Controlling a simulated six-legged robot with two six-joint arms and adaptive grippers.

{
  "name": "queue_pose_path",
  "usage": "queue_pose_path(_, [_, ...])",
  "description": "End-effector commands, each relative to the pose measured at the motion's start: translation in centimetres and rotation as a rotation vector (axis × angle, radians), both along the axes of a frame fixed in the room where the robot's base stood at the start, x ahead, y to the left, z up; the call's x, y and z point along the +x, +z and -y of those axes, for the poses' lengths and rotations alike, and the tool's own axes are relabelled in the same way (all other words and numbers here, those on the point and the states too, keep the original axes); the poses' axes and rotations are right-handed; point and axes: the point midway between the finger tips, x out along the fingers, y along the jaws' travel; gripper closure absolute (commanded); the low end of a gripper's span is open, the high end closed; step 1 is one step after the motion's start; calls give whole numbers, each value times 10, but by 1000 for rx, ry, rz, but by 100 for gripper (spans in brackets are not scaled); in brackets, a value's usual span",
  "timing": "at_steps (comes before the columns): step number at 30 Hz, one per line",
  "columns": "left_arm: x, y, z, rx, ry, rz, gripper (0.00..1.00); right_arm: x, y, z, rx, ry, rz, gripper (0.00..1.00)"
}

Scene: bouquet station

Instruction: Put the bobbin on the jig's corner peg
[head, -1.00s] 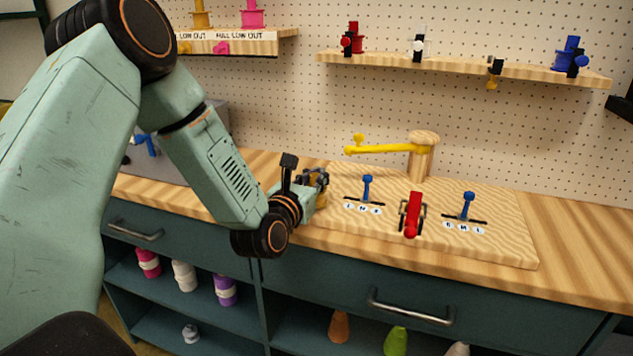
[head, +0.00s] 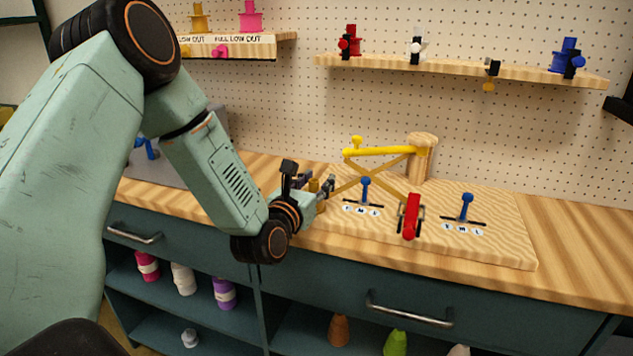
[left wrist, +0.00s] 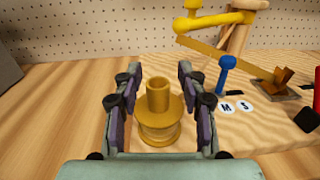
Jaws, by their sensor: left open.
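A gold bobbin (left wrist: 160,117) with a raised tube stands upright at the left end of the wooden jig board (head: 500,240). It also shows partly in the head view (head: 313,186). My left gripper (left wrist: 157,80) is open, with one finger on each side of the bobbin and visible gaps between them. In the head view the same gripper (head: 318,183) is at the board's left corner. The corner peg is not visible, so I cannot tell whether the bobbin is around it. My right gripper is not in view.
A wooden post (head: 421,155) carries a yellow arm (head: 380,151) over the board. Tan strips (head: 385,187) cross below it. Two blue levers (head: 366,190) (head: 466,207) and a red piece (head: 410,215) stand on the board. The counter to the right is clear.

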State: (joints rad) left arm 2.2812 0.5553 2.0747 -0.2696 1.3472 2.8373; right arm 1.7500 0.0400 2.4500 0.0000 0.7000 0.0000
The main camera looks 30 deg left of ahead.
Motion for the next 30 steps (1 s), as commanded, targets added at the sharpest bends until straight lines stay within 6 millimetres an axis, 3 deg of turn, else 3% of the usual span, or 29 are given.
queue_pose_path(7, [0, 5, 0, 0, 0, 0, 59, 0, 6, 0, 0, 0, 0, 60])
queue_pose_path(21, [-83, 3, 12, -8, 3, -3, 59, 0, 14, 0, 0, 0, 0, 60])
queue_pose_path(30, [-113, 3, 17, -3, 1, -2, 59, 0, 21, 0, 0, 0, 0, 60])
